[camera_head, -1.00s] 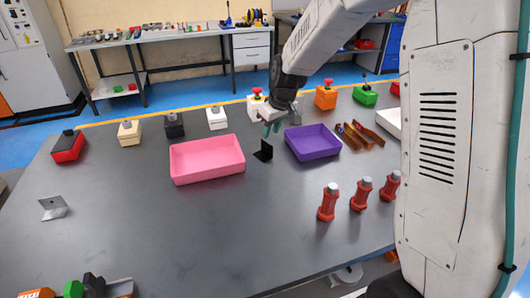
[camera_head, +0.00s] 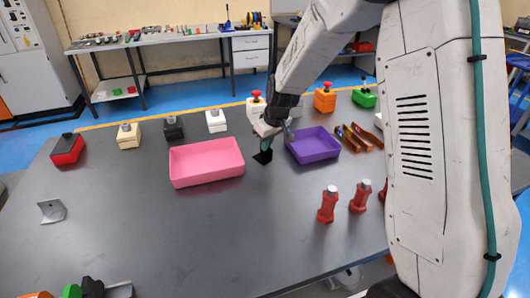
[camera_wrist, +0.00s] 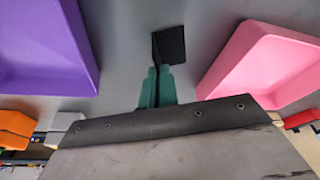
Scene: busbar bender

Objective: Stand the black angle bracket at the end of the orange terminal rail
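The black angle bracket (camera_head: 263,157) stands on the grey table between the pink tray and the purple tray. It also shows in the wrist view (camera_wrist: 169,45), just beyond my fingertips. My gripper (camera_head: 266,144) is down at the bracket, and its teal fingers (camera_wrist: 157,86) are close together with the bracket's upright plate seemingly between them. The fingers hide most of that plate. The orange terminal rail (camera_head: 40,294) is at the bottom left corner of the head view, with green and black blocks beside it; most of it is cut off.
The pink tray (camera_head: 207,181) is left of my gripper and the purple tray (camera_head: 314,157) is right, both close. A grey metal bracket (camera_head: 52,211) lies at the left. Red posts (camera_head: 328,205) stand at the right. Button boxes (camera_head: 129,136) line the back. The front middle is clear.

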